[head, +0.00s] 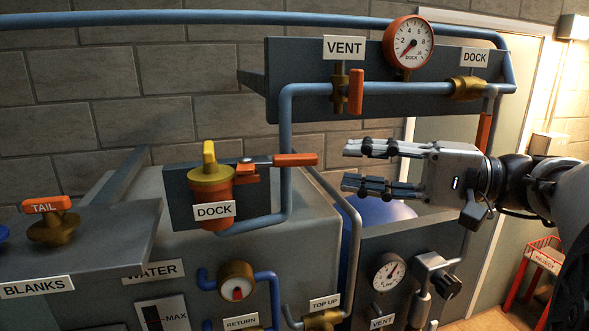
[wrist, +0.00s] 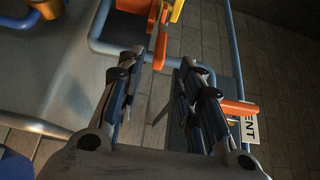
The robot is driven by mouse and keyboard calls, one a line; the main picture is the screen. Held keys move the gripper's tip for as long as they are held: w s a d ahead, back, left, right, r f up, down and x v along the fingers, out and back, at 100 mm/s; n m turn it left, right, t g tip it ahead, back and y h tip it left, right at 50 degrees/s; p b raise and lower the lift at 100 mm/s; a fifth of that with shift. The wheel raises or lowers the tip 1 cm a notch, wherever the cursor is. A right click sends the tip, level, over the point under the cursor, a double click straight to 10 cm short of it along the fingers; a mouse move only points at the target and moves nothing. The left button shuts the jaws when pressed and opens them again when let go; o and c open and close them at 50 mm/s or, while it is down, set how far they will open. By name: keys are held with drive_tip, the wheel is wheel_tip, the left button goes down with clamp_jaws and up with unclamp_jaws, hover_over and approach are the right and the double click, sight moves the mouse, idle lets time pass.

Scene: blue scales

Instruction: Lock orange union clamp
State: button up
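The orange union clamp (head: 246,172) sits around the dock fitting under a yellow cap (head: 210,167) with an upright tab. Its orange-ended lever (head: 295,159) sticks out to the right, roughly level. My gripper (head: 350,166) is to the right of the lever end, fingers apart and pointing left, with nothing between them. In the wrist view my gripper (wrist: 160,68) is open, and the orange lever (wrist: 160,48) lies just ahead of the gap between the fingertips. Contact does not show. The yellow cap (wrist: 176,10) is cut by the top edge.
A blue pipe (head: 285,160) rises behind the lever. The vent valve's orange handle (head: 356,91) and a dock gauge (head: 408,43) are above my gripper. A lower gauge (head: 388,272) is below it. A tail plug (head: 52,220) stands on the blanks shelf at left.

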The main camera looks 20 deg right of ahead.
sight(295, 155)
drive_tip(key=x, duration=1)
drive_tip(key=shift+w+a+p, duration=0.15)
drive_tip(key=shift+p, duration=0.2)
clamp_jaws()
